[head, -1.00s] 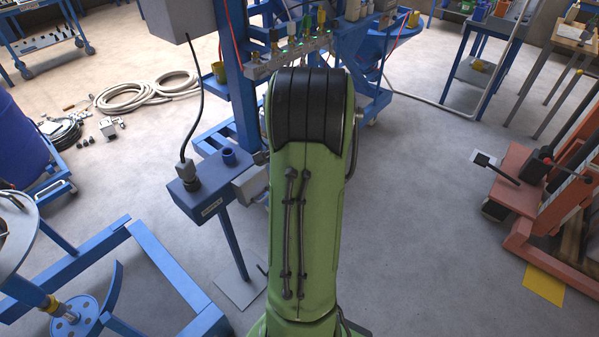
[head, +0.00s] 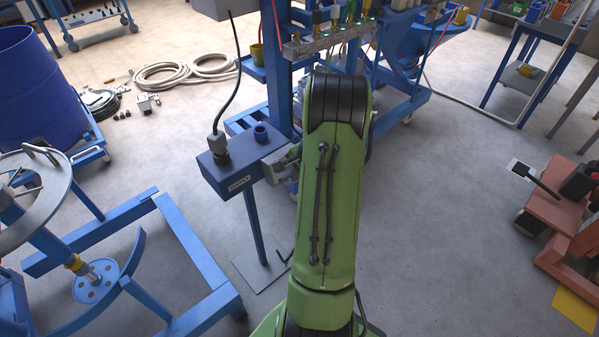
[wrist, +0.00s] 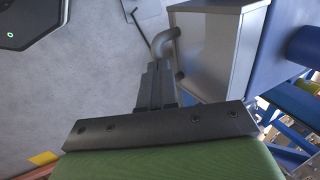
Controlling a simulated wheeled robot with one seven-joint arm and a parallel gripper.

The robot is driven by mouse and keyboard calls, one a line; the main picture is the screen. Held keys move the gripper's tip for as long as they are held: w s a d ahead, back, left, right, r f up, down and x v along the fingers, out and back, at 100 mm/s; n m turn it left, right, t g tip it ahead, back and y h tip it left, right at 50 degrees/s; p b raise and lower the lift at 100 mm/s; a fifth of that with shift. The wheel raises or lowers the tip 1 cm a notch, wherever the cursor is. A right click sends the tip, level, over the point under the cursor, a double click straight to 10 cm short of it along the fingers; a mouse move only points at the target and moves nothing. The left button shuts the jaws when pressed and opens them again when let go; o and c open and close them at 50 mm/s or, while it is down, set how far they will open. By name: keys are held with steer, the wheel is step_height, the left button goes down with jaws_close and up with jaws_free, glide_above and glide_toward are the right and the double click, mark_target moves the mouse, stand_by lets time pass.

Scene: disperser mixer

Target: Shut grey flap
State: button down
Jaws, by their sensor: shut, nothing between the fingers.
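The grey flap (head: 275,172) is a small metal panel at the right end of the blue supply box (head: 228,175), partly hidden by my green arm in the head view. In the wrist view the flap (wrist: 212,55) is a large, smooth grey face at upper centre right, with a bent grey handle (wrist: 161,42) on its left edge. My gripper (wrist: 158,70) is shut and empty, its dark fingers close beside the handle and the flap's left edge. I cannot tell whether they touch. In the head view the gripper is mostly hidden behind my arm.
A black cable runs up from the supply box, which stands on a blue post with a floor plate (head: 262,275). A blue frame (head: 190,245) stands at lower left. An orange machine (head: 555,205) is at right. The floor between is clear.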

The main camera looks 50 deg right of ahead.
steer(key=f+b, duration=0.1)
steer(key=f+t+b, duration=0.1)
steer(key=shift+w+b, duration=0.3)
steer(key=shift+b, duration=0.1)
